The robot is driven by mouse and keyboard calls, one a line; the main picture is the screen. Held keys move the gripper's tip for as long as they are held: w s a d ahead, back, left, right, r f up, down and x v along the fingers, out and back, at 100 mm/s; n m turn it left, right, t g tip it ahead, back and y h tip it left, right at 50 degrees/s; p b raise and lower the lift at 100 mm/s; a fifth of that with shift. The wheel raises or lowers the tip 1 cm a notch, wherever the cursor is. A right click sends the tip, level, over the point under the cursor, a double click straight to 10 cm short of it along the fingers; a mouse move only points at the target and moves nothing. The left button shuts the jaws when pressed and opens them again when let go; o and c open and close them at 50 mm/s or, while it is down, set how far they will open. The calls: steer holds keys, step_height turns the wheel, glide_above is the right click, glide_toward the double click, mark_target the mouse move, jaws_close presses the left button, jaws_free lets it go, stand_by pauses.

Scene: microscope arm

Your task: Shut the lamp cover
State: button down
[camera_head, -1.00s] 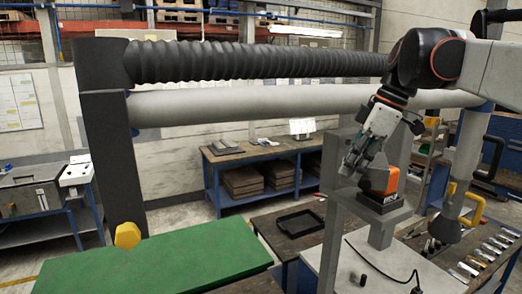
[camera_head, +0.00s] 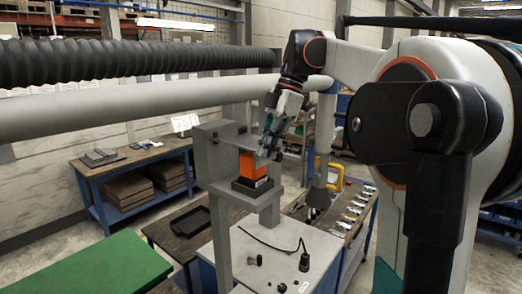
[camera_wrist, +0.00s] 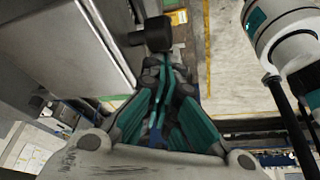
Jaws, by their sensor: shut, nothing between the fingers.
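My gripper (camera_head: 266,146) is at the grey upright frame (camera_head: 216,158), just right of the upper part of an orange block on a black base (camera_head: 249,187). Its fingers (camera_wrist: 163,75) are together and empty in the wrist view. A black cylindrical knob (camera_wrist: 155,35) lies close by the fingertips there; I cannot tell whether they touch it. A broad grey panel (camera_wrist: 60,50) fills the left of the wrist view. I cannot tell for certain which part is the lamp cover, or its angle.
A white-topped table (camera_head: 235,262) with a black cable (camera_head: 270,243) stands below the frame. A yellow handle (camera_head: 330,175) is right of it. A green-topped table (camera_head: 100,268) is at the lower left. A black corrugated tube (camera_head: 130,62) and a pale pipe (camera_head: 130,105) cross above.

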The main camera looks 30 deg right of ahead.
steer(key=shift+w+d, duration=0.15)
steer(key=shift+d, duration=0.15)
stand_by(0.4)
